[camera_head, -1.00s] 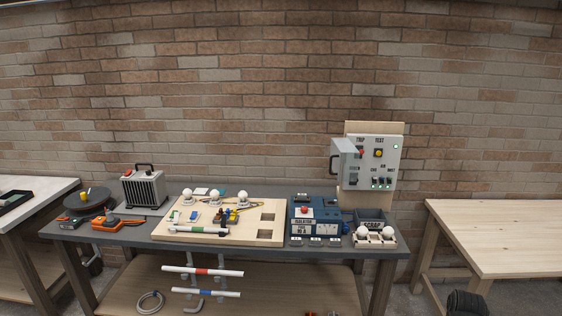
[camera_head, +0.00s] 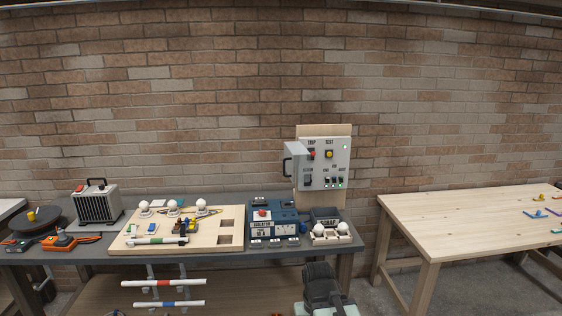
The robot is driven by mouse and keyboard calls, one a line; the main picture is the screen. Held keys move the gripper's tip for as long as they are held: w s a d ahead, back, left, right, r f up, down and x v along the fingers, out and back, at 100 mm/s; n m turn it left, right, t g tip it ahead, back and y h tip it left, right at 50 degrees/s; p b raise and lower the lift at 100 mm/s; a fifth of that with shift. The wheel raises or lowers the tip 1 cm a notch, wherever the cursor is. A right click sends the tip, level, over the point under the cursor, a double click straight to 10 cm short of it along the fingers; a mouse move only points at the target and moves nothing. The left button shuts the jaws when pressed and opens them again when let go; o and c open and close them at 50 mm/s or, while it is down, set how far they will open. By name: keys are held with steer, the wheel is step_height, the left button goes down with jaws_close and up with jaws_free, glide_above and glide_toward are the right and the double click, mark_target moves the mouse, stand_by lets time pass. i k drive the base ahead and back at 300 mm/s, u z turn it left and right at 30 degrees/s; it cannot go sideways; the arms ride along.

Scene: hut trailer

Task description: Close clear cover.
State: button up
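The control panel (camera_head: 336,160) stands upright on a wooden backboard at the back right of the dark bench. It carries a red TRIP button, a yellow TEST button, small switches and green lights. The clear cover (camera_head: 297,160), greyish and see-through with a dark handle at its left, stands swung out at the panel's left side. It looks open, leaving the buttons and switches at the right uncovered. A dark part of my arm, seemingly with my gripper (camera_head: 320,278), shows low in front of the bench, well below and apart from the cover. Its fingers cannot be made out.
On the bench (camera_head: 85,255) stand a heater (camera_head: 97,203), a wooden board (camera_head: 205,240) with bulbs, a blue isolator box (camera_head: 275,220), a scrap bin (camera_head: 325,215) and a bulb holder (camera_head: 331,237). A light wooden table (camera_head: 470,225) stands right, past a floor gap.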

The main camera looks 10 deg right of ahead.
mark_target(287, 159)
steer(key=u, duration=0.05)
steer(key=i, duration=1)
steer(key=u, duration=2.4)
steer(key=k, duration=0.8)
steer(key=z, duration=0.25)
steer(key=i, duration=1)
steer(key=u, duration=0.05)
